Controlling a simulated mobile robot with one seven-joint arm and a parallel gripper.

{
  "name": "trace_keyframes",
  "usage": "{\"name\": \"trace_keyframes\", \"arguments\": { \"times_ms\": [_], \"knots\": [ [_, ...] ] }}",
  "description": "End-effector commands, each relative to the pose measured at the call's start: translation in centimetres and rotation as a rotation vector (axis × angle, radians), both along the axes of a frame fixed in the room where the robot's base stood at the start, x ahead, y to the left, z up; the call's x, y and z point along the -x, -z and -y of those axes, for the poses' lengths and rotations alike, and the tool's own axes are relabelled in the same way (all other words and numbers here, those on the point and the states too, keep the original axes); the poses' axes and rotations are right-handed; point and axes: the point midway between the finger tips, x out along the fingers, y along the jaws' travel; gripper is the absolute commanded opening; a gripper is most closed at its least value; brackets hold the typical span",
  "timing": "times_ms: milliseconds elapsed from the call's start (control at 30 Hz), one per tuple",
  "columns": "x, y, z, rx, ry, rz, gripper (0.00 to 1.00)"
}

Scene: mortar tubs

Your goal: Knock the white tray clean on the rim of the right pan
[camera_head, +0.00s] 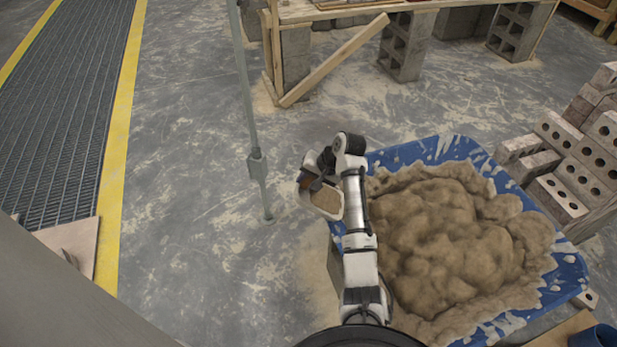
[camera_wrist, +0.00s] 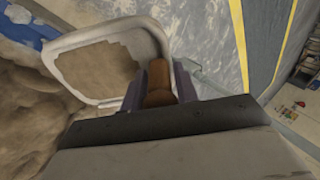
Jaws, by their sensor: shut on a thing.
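The white tray (camera_head: 331,214) has a pale rim and holds a layer of brown mortar. In the wrist view the tray (camera_wrist: 152,30) lies ahead of the fingers, with its brown handle (camera_wrist: 158,78) between them. My gripper (camera_head: 316,182) is shut on that handle. A blue pan (camera_head: 442,148), heaped with brown mortar and splashed with white, stands on the right. The tray is beside the pan's upper left edge, apart from it in the picture; its height above the rim is hard to tell. The pan's blue rim also shows in the wrist view (camera_wrist: 30,30).
A thin grey post (camera_head: 247,100) stands left of the tray. Stacked bricks (camera_head: 570,165) stand right of the pan. A wooden bench with concrete blocks (camera_head: 405,48) is at the back. Open floor lies left, bounded by a yellow-edged grating (camera_head: 68,110).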

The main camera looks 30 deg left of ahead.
Motion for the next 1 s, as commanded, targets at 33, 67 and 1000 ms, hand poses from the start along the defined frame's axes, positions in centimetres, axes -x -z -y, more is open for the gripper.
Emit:
{"name": "trace_keyframes", "arguments": {
  "times_ms": [33,67,1000],
  "knots": [
    [0.1,2.2,0.0,0.001,-0.001,-0.005,0.00],
    [0.1,3.1,0.0,0.000,-0.001,-0.005,0.00],
    [0.1,-1.9,0.0,0.000,-0.001,0.000,0.00]
  ]
}}
